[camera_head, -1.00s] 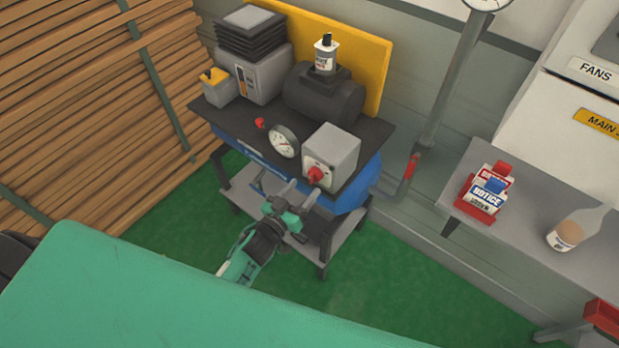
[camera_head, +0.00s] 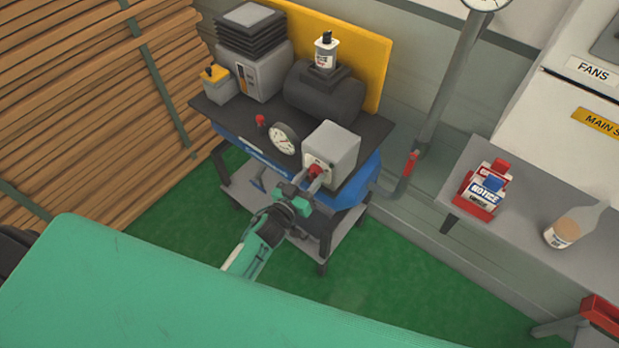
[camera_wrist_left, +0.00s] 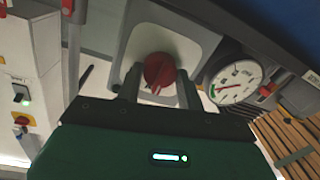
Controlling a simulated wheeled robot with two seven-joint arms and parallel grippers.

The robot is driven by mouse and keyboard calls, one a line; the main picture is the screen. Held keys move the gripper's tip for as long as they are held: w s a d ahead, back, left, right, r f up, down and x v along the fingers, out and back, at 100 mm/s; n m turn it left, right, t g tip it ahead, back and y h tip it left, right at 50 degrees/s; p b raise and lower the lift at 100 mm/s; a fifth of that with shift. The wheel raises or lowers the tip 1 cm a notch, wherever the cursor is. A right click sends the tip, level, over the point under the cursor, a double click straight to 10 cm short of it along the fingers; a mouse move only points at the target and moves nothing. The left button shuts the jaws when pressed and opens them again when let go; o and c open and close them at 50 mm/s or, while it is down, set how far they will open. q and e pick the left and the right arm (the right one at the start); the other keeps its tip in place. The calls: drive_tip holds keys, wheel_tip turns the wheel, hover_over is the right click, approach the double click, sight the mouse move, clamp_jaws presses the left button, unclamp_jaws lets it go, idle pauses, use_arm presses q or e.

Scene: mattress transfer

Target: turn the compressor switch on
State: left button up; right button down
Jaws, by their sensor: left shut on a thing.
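The compressor switch is a red rotary knob (camera_head: 315,170) on the front of a grey box (camera_head: 340,147), at the right front of the compressor's dark top. My left gripper (camera_head: 311,182) reaches up to it from the lower left and is shut on the knob. In the left wrist view the red knob (camera_wrist_left: 159,70) sits on a pale plate, with the two gripper fingers (camera_wrist_left: 157,88) at its sides. The fingers hide part of the knob in the head view. My right gripper is not in view.
A round gauge (camera_head: 284,138) and a small red-topped valve (camera_head: 261,121) stand left of the switch box. The blue tank (camera_head: 250,150) is below. A grey bench (camera_head: 530,190) holds notice tags and a bottle at right. A large green surface (camera_head: 150,290) fills the foreground.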

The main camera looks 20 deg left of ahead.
use_arm(q)
drive_tip(key=m+b, duration=0.1)
drive_tip(key=m, duration=0.2)
drive_tip(key=shift+f+b, duration=0.15)
drive_tip(key=shift+b, duration=0.15)
drive_tip(key=m+b, duration=0.1)
drive_tip(key=m, duration=0.2)
drive_tip(key=shift+m+b, duration=0.3)
drive_tip(key=m+b, duration=0.2)
drive_tip(key=m, duration=0.3)
drive_tip(key=shift+a+m+h, duration=0.1)
drive_tip(key=shift+m+h, duration=0.2)
drive_tip(key=shift+h, duration=0.1)
drive_tip(key=o, duration=1)
